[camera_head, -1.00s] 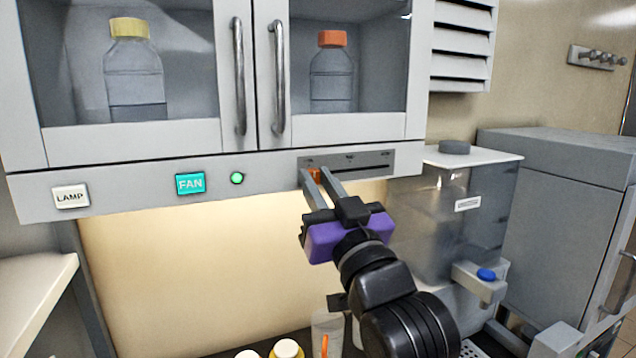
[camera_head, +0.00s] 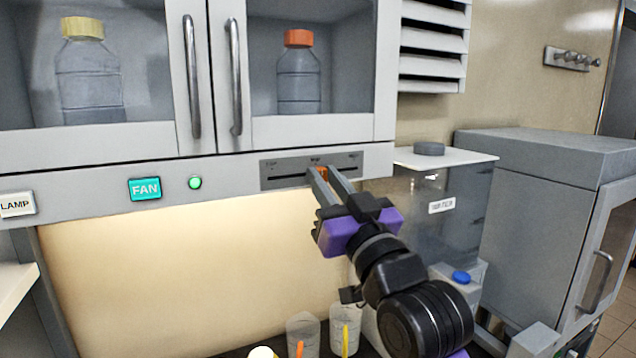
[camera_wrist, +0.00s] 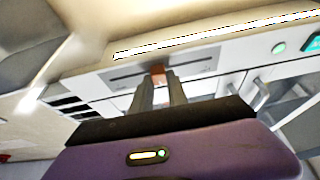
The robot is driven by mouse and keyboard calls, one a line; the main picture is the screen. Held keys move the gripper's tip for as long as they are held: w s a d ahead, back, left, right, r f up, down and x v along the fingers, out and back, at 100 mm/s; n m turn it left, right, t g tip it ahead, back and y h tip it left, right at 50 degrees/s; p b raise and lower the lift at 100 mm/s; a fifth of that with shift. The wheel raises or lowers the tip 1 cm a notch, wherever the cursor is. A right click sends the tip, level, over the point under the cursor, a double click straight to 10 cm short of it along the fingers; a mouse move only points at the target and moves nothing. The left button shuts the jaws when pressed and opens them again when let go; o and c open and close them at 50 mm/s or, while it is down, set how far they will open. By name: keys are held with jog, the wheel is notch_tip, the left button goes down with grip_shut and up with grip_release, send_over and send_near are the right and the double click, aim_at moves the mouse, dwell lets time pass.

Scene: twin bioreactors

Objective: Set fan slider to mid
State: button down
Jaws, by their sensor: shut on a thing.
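The fan slider is an orange knob (camera_head: 321,173) on a dark grey slot panel (camera_head: 285,174) set in the front strip under the cabinet. The knob stands near the middle of the slot, under the middle label. My gripper (camera_head: 327,176) is shut on the knob, with a finger on each side of it. In the wrist view the orange knob (camera_wrist: 158,75) shows between the two fingertips (camera_wrist: 158,88), with slot on both sides. The fingers hide part of the knob.
A lit FAN button (camera_head: 145,189), a green light (camera_head: 195,183) and a LAMP button (camera_head: 16,204) sit left on the strip. Cabinet door handles (camera_head: 234,75) are above. A clear tank (camera_head: 432,215) stands to the right. Beakers (camera_head: 345,328) stand below my arm.

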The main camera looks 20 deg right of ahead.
jog(key=c, duration=1.3)
grip_release()
jog(key=b+v, duration=0.2)
jog(key=v, duration=0.6)
